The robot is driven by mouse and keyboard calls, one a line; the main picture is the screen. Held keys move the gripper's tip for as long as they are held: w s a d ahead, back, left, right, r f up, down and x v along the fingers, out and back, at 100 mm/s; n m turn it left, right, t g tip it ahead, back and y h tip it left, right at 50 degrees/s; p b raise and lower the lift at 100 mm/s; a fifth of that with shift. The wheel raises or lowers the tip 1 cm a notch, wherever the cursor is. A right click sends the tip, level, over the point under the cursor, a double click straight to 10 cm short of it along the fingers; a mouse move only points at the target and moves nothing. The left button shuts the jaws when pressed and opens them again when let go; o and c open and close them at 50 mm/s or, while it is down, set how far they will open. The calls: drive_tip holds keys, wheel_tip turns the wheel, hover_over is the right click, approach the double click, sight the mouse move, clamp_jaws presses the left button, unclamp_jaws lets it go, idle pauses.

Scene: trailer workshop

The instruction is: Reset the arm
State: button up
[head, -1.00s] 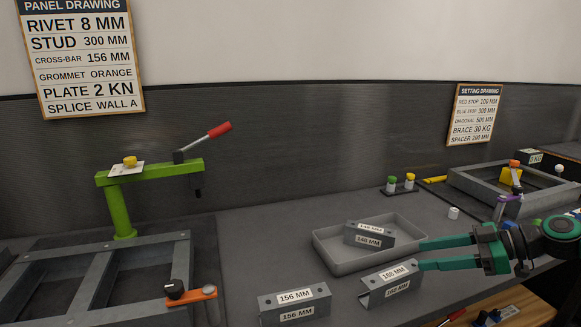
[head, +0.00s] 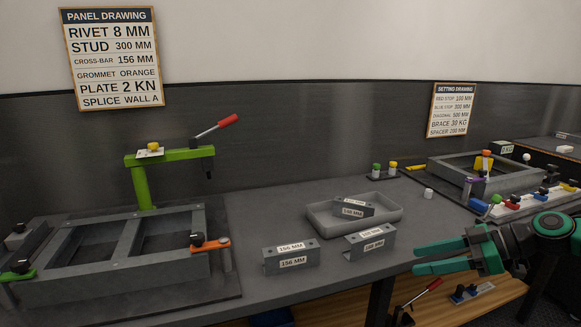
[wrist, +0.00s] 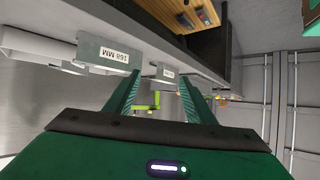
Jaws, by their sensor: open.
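My gripper (head: 418,258) is open and empty. It hangs in front of the bench's front edge at the right, apart from the brackets. In the wrist view its two green fingers (wrist: 160,82) are spread with nothing held between them. A grey bracket marked 168 MM (head: 370,243) stands on the bench to the left of the fingertips; a 168 MM label also shows on a bracket in the wrist view (wrist: 105,52). A bracket marked 156 MM (head: 291,257) stands further left. Another bracket (head: 353,207) lies in the grey tray (head: 325,228).
A grey frame (head: 125,268) with a green press (head: 145,185) and orange clamp (head: 210,245) fills the bench's left. A second frame (head: 440,168) and coloured parts stand at the back right. A wooden shelf (head: 410,300) with a red-handled tool is below my gripper.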

drive_tip(key=s+d+m+g+h, duration=0.1)
drive_tip(key=s+d+m+h, duration=0.2)
drive_tip(key=s+m, duration=0.3)
drive_tip(key=s+d+m+g+h, duration=0.2)
drive_tip(key=s+m+h, duration=0.2)
drive_tip(key=s, duration=0.7)
drive_tip(key=s+d+m+g+h, duration=0.1)
drive_tip(key=s+d+m+h, duration=0.2)
drive_tip(key=s+m, duration=0.6)
drive_tip(key=shift+d+r+g+h, duration=0.15)
drive_tip(key=shift+d+g+h, duration=0.2)
drive_tip(key=shift+g+h, duration=0.05)
drive_tip(key=shift+w, duration=0.15)
drive_tip(key=shift+w+f, duration=0.25)
drive_tip(key=shift+w, duration=0.25)
idle(2.4)
